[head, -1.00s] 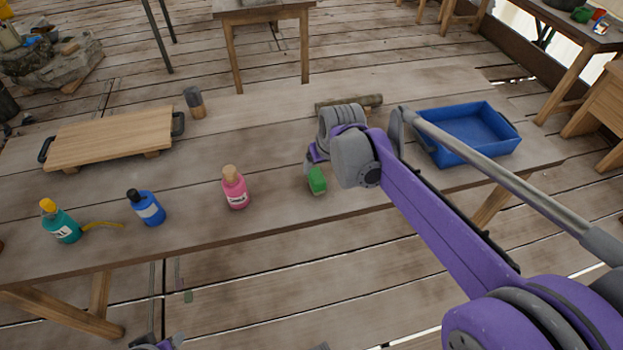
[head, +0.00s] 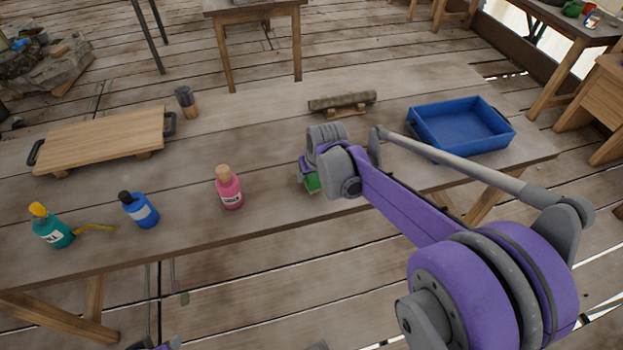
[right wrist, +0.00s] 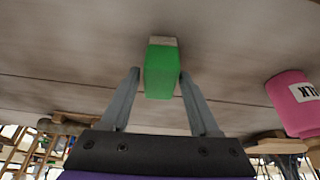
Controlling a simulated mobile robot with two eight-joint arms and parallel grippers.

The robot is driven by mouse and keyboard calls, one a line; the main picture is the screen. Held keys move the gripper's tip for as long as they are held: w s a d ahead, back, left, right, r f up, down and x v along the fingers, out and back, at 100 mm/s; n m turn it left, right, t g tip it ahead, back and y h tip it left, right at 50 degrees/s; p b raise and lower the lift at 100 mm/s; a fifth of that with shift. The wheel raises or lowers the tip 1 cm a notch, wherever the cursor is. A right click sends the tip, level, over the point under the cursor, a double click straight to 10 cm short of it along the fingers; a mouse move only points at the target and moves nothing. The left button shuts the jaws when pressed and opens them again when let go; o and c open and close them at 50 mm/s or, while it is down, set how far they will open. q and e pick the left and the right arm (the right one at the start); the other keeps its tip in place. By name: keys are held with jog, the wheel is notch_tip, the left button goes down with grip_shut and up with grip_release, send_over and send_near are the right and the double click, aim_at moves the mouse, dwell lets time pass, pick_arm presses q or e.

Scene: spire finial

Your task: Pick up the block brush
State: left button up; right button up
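The block brush is a small green block (head: 313,184) with a pale end, on the table's front part, right of the pink bottle. In the head view my right gripper (head: 307,174) partly covers it. In the right wrist view the green block (right wrist: 161,72) stands between the two grey fingers of the right gripper (right wrist: 159,74). The fingers are open, with a narrow gap on each side of the block. Only small parts at the bottom edge of the head view may belong to my left gripper; its fingers cannot be made out.
The pink bottle (head: 229,189) stands left of the brush, with a blue bottle (head: 141,211) and a teal bottle (head: 52,228) farther left. A blue tray (head: 462,128) is at the right, a log on a stand (head: 342,102) behind, and a wooden board (head: 103,140) at the left.

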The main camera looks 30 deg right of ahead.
grip_shut()
notch_tip(320, 180, up, 10)
jog(key=shift+p, duration=0.65)
